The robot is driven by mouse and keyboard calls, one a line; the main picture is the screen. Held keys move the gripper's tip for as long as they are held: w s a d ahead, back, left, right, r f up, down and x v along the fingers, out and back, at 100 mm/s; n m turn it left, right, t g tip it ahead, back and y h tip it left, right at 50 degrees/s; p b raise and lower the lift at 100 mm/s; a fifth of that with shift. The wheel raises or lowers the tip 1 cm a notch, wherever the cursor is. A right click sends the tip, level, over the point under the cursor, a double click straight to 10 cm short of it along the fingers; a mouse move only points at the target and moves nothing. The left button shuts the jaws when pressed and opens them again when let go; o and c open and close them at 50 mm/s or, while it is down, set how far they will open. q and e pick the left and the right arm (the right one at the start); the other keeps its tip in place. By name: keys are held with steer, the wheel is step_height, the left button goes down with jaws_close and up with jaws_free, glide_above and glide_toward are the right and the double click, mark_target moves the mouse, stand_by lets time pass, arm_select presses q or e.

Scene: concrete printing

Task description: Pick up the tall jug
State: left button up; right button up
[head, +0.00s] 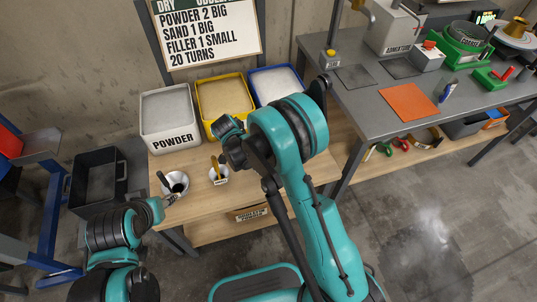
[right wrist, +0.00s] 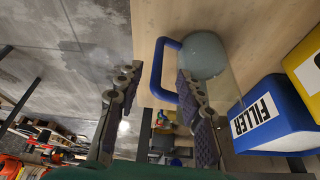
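The tall jug (right wrist: 203,56) shows in the right wrist view as a clear body with a grey-blue round end and a blue handle (right wrist: 158,66). It is on the wooden bench; in the head view my right arm hides it. My right gripper (right wrist: 157,82) is open, its two fingers apart. The blue handle shows between the fingers, and the right-hand finger overlaps part of the handle and jug body. Contact cannot be told. My left gripper (head: 172,200) is low at the bench's left front, beside a white cup (head: 175,183); its finger opening is too small to tell.
Powder (head: 170,118), yellow (head: 224,96) and blue (head: 275,83) bins line the back of the wooden bench. The blue FILLER bin (right wrist: 268,115) is close right of the jug in the wrist view. A tool cup (head: 218,176) stands near the front. A grey table (head: 375,105) adjoins at right.

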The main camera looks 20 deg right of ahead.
steer(key=b+x, duration=0.3)
steer(key=x, duration=0.5)
steer(key=shift+s+f+b, duration=0.1)
steer(key=shift+f+b, duration=0.15)
steer(key=shift+b, duration=0.15)
steer(key=shift+r, duration=0.1)
steer(key=shift+c, duration=0.3)
jaws_close()
